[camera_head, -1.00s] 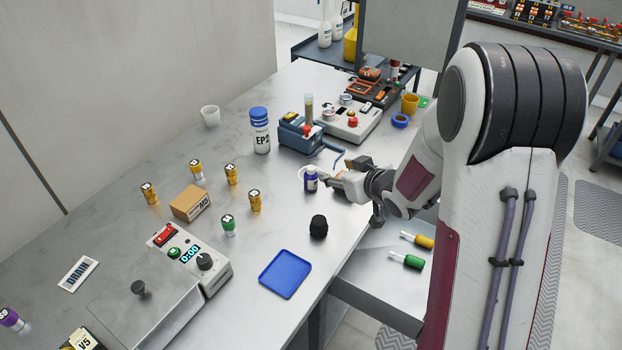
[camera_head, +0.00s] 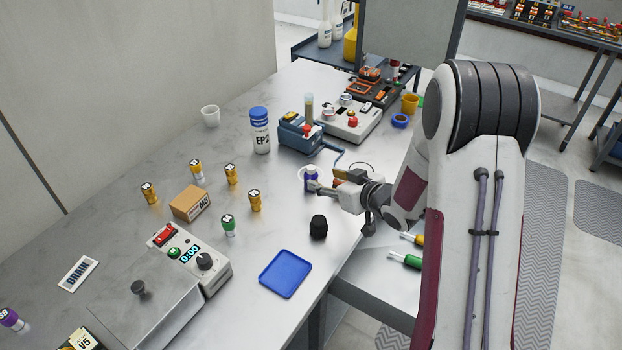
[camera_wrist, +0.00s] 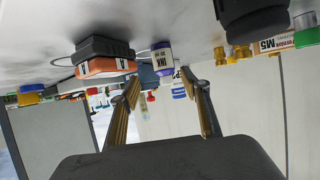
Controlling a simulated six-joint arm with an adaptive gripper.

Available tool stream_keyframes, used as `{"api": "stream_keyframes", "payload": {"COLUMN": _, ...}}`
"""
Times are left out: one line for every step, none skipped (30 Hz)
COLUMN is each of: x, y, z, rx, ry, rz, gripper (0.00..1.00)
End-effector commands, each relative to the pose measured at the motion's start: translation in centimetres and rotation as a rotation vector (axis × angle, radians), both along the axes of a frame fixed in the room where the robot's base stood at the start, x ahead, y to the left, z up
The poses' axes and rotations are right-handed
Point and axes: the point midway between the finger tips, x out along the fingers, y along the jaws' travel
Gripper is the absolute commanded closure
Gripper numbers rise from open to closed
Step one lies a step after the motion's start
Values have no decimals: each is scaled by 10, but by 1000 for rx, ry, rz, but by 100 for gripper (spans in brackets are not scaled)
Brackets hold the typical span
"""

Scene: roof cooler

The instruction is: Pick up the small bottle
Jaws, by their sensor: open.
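The small bottle (camera_head: 310,182) is blue-purple with a white label and stands upright on the grey table. In the wrist view, which shows the scene upside down, the bottle (camera_wrist: 162,60) appears beyond my fingertips, in line with the gap between them. My gripper (camera_head: 326,181) is open and empty, just right of the bottle in the head view, with one finger partly in front of it. In the wrist view my gripper (camera_wrist: 164,88) has its two fingers spread wide. I cannot tell whether a finger touches the bottle.
A black knobbed object (camera_head: 318,228) and a blue tray (camera_head: 285,274) are nearer the front.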

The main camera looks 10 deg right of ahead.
Motion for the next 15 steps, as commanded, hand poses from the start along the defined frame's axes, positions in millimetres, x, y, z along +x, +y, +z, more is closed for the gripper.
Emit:
{"api": "stream_keyframes", "payload": {"x": 3, "y": 2, "z": -3, "rx": 0, "ry": 1, "rz": 2, "gripper": 53}}
{"api": "stream_keyframes", "payload": {"x": 5, "y": 3, "z": -4, "rx": 0, "ry": 2, "rz": 2, "gripper": 53}}
{"api": "stream_keyframes", "payload": {"x": 7, "y": 5, "z": -5, "rx": 0, "ry": 2, "rz": 2, "gripper": 53}}
{"api": "stream_keyframes", "payload": {"x": 9, "y": 5, "z": -6, "rx": 0, "ry": 1, "rz": 1, "gripper": 53}}
{"api": "stream_keyframes", "payload": {"x": 11, "y": 6, "z": -6, "rx": 0, "ry": 1, "rz": 1, "gripper": 53}}
{"api": "stream_keyframes", "payload": {"x": 12, "y": 6, "z": -7, "rx": 0, "ry": 1, "rz": 0, "gripper": 53}}
{"api": "stream_keyframes", "payload": {"x": 13, "y": 7, "z": -7, "rx": 0, "ry": 1, "rz": 0, "gripper": 53}}
{"api": "stream_keyframes", "payload": {"x": 13, "y": 7, "z": -8, "rx": 0, "ry": 1, "rz": 0, "gripper": 53}}
{"api": "stream_keyframes", "payload": {"x": 14, "y": 7, "z": -8, "rx": 0, "ry": 2, "rz": 0, "gripper": 53}}
{"api": "stream_keyframes", "payload": {"x": 14, "y": 7, "z": -8, "rx": 0, "ry": 2, "rz": 0, "gripper": 53}}
{"api": "stream_keyframes", "payload": {"x": 14, "y": 7, "z": -8, "rx": 0, "ry": 2, "rz": 0, "gripper": 53}}
{"api": "stream_keyframes", "payload": {"x": 14, "y": 7, "z": -8, "rx": 0, "ry": 1, "rz": 0, "gripper": 53}}
{"api": "stream_keyframes", "payload": {"x": 14, "y": 7, "z": -8, "rx": 0, "ry": 1, "rz": 0, "gripper": 53}}
{"api": "stream_keyframes", "payload": {"x": 14, "y": 7, "z": -8, "rx": 0, "ry": 1, "rz": 0, "gripper": 53}}
{"api": "stream_keyframes", "payload": {"x": 14, "y": 7, "z": -8, "rx": 0, "ry": 1, "rz": 0, "gripper": 53}}
